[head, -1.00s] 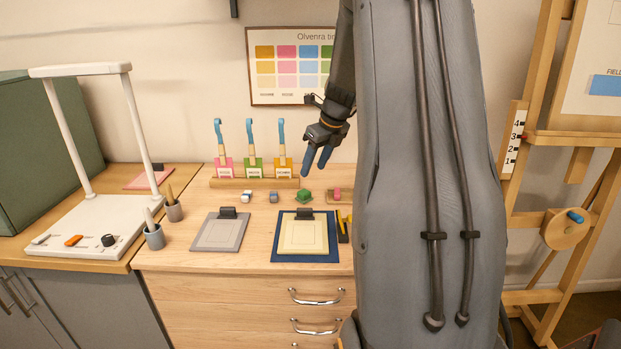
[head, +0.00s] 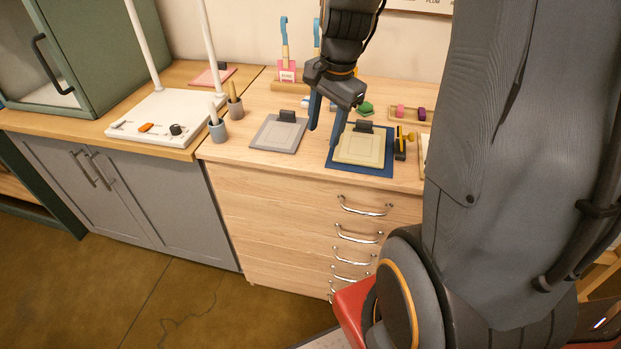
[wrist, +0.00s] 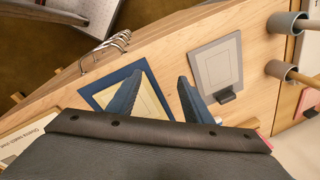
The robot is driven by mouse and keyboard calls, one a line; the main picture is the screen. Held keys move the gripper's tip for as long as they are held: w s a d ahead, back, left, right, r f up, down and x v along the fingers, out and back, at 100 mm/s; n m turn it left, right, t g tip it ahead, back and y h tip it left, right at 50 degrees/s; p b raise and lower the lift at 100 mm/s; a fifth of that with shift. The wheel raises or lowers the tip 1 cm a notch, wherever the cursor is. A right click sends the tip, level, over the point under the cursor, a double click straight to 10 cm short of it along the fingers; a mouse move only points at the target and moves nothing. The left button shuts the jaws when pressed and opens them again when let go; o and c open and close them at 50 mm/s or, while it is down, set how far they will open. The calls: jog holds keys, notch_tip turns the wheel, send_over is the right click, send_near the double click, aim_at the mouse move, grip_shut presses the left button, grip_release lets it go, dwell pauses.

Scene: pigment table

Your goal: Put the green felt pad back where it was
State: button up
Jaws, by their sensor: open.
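A small green object (head: 365,108) sits on the counter behind the cream board, to the right of the gripper. I cannot tell whether it is the green felt pad or something resting on it. No other green pad shows; the arm hides part of the counter.
The grey board (head: 272,145) and blue mat (head: 377,169) flank the gripper; the cream board (head: 358,149) lies on the mat. Grey cups (head: 217,132), a white stand (head: 165,112) and a pink pad (head: 207,78) are left. A yellow-black tool (head: 400,146) and pink-purple blocks (head: 410,113) are right.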

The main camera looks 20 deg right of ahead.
jog(key=s+a+f+n+g, duration=0.1)
jog(key=s+a+f+n, duration=0.2)
jog(key=s+a+n, duration=0.5)
jog(key=s+n, duration=0.3)
jog(key=n, duration=0.2)
jog(key=shift+s+a+n+h, duration=0.3)
jog(key=shift+s+a, duration=0.1)
